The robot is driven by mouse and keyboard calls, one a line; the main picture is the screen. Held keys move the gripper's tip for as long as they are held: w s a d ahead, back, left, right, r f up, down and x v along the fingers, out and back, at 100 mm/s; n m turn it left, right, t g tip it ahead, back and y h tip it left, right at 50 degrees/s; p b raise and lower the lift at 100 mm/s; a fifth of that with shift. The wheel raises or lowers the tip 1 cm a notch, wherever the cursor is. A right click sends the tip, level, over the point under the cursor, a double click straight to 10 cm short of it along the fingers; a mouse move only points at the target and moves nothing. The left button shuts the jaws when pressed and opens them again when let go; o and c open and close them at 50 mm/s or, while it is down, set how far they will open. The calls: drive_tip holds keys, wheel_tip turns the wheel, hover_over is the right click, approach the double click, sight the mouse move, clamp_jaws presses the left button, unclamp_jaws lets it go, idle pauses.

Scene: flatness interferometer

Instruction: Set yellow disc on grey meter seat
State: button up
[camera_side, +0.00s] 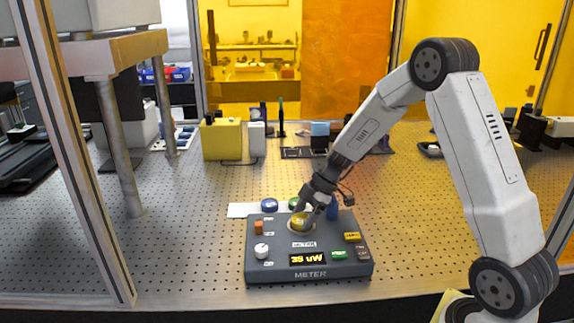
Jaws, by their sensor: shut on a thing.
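The grey meter (308,275) stands near the front of the perforated table, with a lit display reading about "35 uW". Its round pale seat (291,231) is in the upper middle of its top face. The yellow disc (299,221) is at this seat, tilted, and covers most of it. My gripper (304,210) comes down from the upper right and is shut on the disc. I cannot tell whether the disc touches the seat.
A blue disc (269,205) and a green disc (294,203) lie on a white strip (238,211) behind the meter. A blue object (333,208) stands right of my gripper. A yellow box (221,140) stands farther back. The table left of the meter is clear.

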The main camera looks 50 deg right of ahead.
drive_tip(key=shift+f, duration=0.4)
drive_tip(key=shift+s+f, duration=0.15)
drive_tip(key=shift+f, duration=0.15)
drive_tip(key=o, duration=1.3)
drive_tip(key=shift+a, duration=0.1)
drive_tip(key=shift+r, duration=0.4)
drive_tip(key=v, duration=1.2)
drive_tip(key=shift+r, duration=0.35)
